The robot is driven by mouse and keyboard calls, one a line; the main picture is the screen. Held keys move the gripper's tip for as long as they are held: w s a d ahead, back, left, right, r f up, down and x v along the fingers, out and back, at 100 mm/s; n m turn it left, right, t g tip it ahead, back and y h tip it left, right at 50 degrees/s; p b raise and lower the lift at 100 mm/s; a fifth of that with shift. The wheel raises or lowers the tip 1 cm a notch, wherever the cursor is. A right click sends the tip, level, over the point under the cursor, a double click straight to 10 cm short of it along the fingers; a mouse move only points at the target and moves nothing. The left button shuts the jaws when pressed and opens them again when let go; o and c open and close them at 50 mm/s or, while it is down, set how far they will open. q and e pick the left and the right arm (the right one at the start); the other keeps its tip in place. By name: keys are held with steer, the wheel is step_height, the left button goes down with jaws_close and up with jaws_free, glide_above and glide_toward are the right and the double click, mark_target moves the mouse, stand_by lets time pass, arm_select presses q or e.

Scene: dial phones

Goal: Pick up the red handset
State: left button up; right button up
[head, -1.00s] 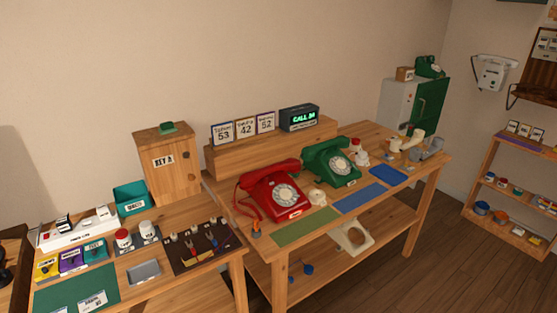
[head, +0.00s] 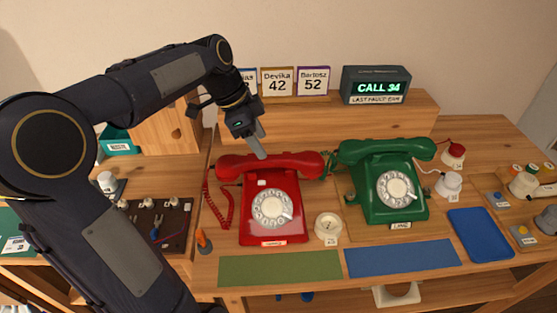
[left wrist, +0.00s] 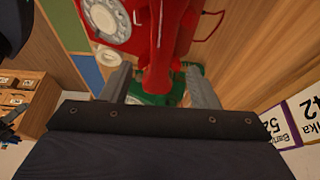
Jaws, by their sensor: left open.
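The red handset (head: 290,164) lies across the cradle of the red dial phone (head: 272,208) on the wooden table. My left gripper (head: 260,150) reaches down from above and behind to the handset's middle. In the left wrist view the open left gripper (left wrist: 162,85) has one finger on each side of the red handset (left wrist: 165,50), and the red phone's dial (left wrist: 104,16) shows beyond. I cannot tell whether the fingers touch the handset. My right gripper is not in view.
A green dial phone (head: 382,185) stands close on the right, and a small white round dial (head: 328,227) sits between the phones. Behind are a wooden riser with name cards (head: 278,82) and a lit display reading CALL 34 (head: 376,86). Green (head: 280,267) and blue (head: 402,258) mats lie in front.

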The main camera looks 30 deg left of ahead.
mark_target(269, 158)
arm_select(q)
steer(key=shift+x, duration=0.9)
steer(key=x, duration=0.5)
steer(key=shift+w+f, duration=0.15)
steer(key=shift+f, duration=0.1)
